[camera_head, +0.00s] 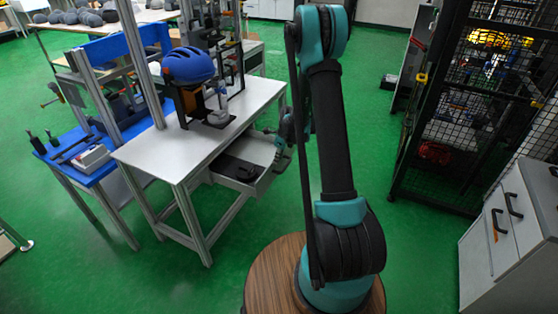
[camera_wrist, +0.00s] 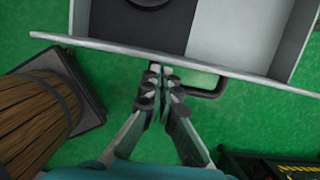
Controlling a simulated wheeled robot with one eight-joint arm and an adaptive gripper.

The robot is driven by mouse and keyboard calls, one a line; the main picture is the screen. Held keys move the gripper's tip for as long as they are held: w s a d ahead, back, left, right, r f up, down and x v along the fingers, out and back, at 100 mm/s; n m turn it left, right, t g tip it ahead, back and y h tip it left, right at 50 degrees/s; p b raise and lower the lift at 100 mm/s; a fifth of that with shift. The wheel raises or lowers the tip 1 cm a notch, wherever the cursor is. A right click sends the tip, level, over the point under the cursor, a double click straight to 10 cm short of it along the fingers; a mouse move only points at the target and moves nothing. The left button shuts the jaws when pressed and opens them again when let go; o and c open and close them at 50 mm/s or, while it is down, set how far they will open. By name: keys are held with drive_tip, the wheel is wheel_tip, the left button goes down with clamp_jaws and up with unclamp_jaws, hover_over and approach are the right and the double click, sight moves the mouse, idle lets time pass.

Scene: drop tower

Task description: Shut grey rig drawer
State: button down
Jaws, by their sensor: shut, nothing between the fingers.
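The grey rig drawer (camera_head: 262,149) stands pulled out from under the white rig table, to the left of my arm. In the wrist view its front panel's rim (camera_wrist: 120,45) crosses the upper part, with the drawer's inside beyond it. A dark handle (camera_wrist: 213,92) sticks out from the front. My gripper (camera_wrist: 160,68) is shut and empty, its fingertips at the outer side of the front panel, just left of the handle's middle. I cannot tell whether they touch. In the head view my gripper (camera_head: 281,157) is small and beside the drawer front, partly behind my arm.
A dark insert (camera_head: 237,168) lies in the drawer. A blue helmet (camera_head: 188,65) sits on the rig above the white tabletop (camera_head: 185,143). A blue side bench (camera_head: 85,160) stands left. A mesh cage (camera_head: 470,130) and grey cabinet (camera_head: 500,235) stand right. Green floor is clear before the table.

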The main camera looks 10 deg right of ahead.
drive_tip(key=w+a, duration=0.7)
drive_tip(key=a, duration=0.3)
drive_tip(key=w+a, duration=0.7)
drive_tip(key=a, duration=0.3)
drive_tip(key=shift+w, duration=0.35)
drive_tip(key=shift+a, duration=0.15)
